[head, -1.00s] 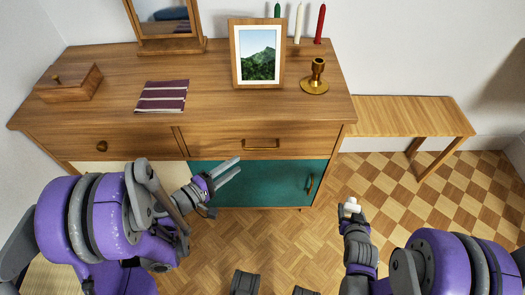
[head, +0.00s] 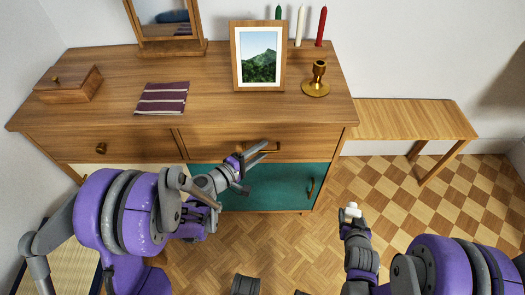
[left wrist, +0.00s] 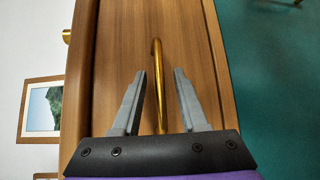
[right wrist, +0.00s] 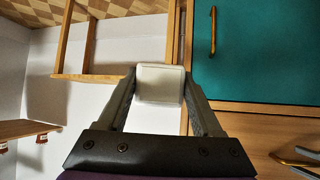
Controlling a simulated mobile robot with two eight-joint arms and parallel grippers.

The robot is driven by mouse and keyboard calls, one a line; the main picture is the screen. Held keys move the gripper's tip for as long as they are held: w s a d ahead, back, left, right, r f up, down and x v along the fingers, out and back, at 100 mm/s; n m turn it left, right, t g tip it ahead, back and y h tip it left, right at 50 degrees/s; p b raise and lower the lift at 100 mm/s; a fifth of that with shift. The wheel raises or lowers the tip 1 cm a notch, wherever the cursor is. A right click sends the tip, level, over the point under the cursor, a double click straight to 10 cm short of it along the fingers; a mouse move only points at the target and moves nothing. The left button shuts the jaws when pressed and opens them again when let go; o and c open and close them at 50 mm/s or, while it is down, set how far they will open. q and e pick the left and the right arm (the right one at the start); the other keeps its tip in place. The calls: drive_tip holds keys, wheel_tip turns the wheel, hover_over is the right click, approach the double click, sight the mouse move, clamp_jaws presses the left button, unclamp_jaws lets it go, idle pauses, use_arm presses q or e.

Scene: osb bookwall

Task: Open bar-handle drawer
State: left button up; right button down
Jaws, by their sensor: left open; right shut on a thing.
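The wooden drawer (head: 316,144) with the brass bar handle (head: 277,149) is at the upper right of the cabinet and looks shut. My left gripper (head: 266,148) is at its front, partly hiding the handle. In the left wrist view, the brass bar handle (left wrist: 157,85) runs between the two open fingers, nearer the left one; I see no grip on it. My right gripper (head: 351,211) is shut on a small white block (right wrist: 160,83), low and right of the cabinet.
The left drawer has a round knob (head: 101,149). A teal door (head: 290,187) with its own handle is below the bar-handle drawer. A picture frame (head: 258,85), a brass candle holder (head: 317,80) and a striped cloth (head: 163,98) are on the top. A bench (head: 413,118) stands right.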

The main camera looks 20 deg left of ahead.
use_arm(q)
clamp_jaws()
idle(1.3)
